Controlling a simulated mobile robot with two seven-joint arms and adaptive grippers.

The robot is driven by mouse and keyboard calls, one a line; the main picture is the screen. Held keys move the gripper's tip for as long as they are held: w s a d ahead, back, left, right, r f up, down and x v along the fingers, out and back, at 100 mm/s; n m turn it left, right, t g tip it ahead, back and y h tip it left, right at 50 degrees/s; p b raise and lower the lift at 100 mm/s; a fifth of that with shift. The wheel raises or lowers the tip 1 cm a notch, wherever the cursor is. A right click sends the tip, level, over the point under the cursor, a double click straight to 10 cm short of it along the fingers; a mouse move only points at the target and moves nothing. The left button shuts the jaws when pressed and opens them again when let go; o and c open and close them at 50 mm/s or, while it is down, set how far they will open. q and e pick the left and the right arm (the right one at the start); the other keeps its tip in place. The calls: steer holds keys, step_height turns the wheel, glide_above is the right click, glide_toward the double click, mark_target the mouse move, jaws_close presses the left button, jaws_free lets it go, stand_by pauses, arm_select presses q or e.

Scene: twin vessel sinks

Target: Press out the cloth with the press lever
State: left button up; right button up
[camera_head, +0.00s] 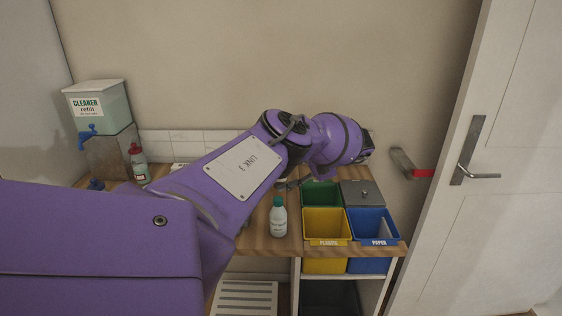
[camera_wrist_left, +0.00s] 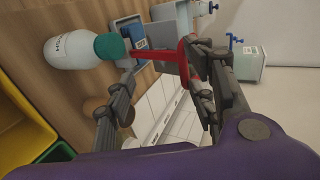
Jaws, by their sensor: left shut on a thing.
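My left gripper (camera_wrist_left: 162,66) shows in the left wrist view with its dark fingers on either side of a red press lever (camera_wrist_left: 160,55), shut on it. The lever runs across to a grey press body (camera_wrist_left: 175,28). Beside it lies a grey tray with a blue piece (camera_wrist_left: 131,35) in it, perhaps the cloth; I cannot tell for sure. In the head view my purple left arm crosses the middle and hides the press and most of the gripper. My right gripper is not in view.
A white bottle with a green cap (camera_head: 278,216) stands close to my arm. Yellow (camera_head: 326,226), blue (camera_head: 371,226) and green (camera_head: 320,193) bins sit at the right. A cleaner dispenser (camera_head: 99,103) and red-capped bottle (camera_head: 139,163) stand at the left.

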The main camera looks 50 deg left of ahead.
arm_select(q)
step_height(320, 180, up, 10)
steer(key=shift+c, duration=0.2)
stand_by(0.3)
steer(key=shift+c, duration=0.6)
